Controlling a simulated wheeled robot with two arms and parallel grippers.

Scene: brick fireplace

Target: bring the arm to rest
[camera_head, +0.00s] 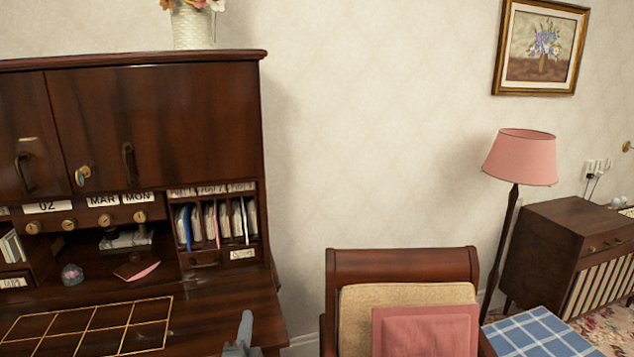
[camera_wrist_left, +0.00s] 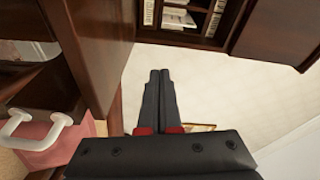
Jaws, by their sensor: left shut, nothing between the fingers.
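My left gripper (camera_head: 245,328) shows at the bottom of the head view, in front of the right part of the desk's writing surface. In the left wrist view its two dark fingers (camera_wrist_left: 160,85) lie together, shut, with nothing between them. The fingers appear apart from the desk (camera_head: 220,310) and the chair (camera_head: 400,262). My right gripper is in neither view.
The dark wooden desk holds letters (camera_head: 215,222), a glass paperweight (camera_head: 72,274) and a gold grid (camera_head: 90,328). A chair with a pink cushion (camera_head: 425,330) stands to the right. Beyond are a pink lamp (camera_head: 520,158) and a cabinet (camera_head: 560,245).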

